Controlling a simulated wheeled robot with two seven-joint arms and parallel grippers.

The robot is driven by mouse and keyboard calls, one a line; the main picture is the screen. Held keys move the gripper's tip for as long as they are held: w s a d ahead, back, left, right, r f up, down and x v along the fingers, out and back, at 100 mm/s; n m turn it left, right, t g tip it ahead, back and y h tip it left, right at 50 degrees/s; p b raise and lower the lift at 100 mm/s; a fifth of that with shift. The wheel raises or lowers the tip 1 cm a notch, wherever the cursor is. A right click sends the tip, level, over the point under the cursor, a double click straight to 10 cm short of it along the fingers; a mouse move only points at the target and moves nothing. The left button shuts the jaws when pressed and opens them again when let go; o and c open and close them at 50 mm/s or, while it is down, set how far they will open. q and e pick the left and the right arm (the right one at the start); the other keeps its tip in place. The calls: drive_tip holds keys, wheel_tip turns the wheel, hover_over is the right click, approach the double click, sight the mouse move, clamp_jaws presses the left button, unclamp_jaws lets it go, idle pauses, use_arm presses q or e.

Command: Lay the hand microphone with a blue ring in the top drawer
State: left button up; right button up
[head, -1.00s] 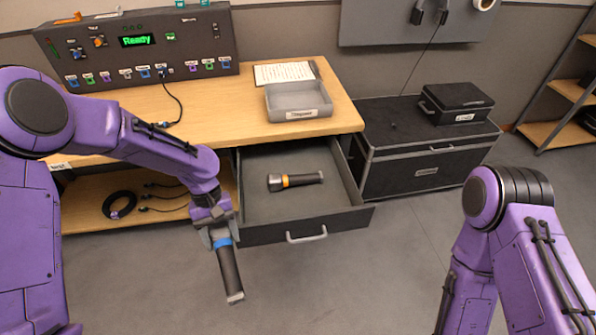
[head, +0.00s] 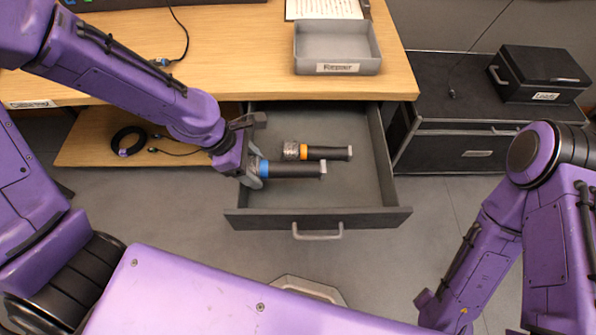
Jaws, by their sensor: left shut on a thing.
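The hand microphone with a blue ring (head: 292,170) has a black body and lies level, its free end pointing right. My left gripper (head: 257,165) is shut on it at the blue-ring end. They are over the left part of the open top drawer (head: 345,196). Whether the microphone touches the drawer floor I cannot tell. A second hand microphone with an orange ring (head: 326,153) lies in the drawer just behind it. My right arm is at the right, but its gripper is not in view.
A grey tray labelled "Repair" (head: 338,68) stands on the wooden desk (head: 230,50) above the drawer. A black case (head: 540,78) sits on a dark trunk (head: 450,155) to the right. The drawer's front right part is clear.

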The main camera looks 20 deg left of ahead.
sight(267, 161)
use_arm(q)
drive_tip(key=w+d+f, duration=0.1)
drive_tip(key=d+f, duration=0.1)
drive_tip(key=w+d+f+b, duration=0.1)
drive_tip(key=d+f, duration=0.1)
drive_tip(key=d, duration=0.1)
drive_tip(key=w+d+f+b, duration=0.1)
drive_tip(key=d+f, duration=0.1)
drive_tip(key=f, duration=0.1)
drive_tip(key=shift+d, duration=0.15)
drive_tip(key=x, duration=0.2)
drive_tip(key=b+x, duration=0.1)
drive_tip(key=shift+a+f, duration=0.2)
drive_tip(key=shift+f, duration=0.4)
drive_tip(key=shift+a, duration=0.1)
drive_tip(key=o, duration=1.5)
drive_tip(key=p+v, duration=0.3)
drive_tip(key=v, duration=0.9)
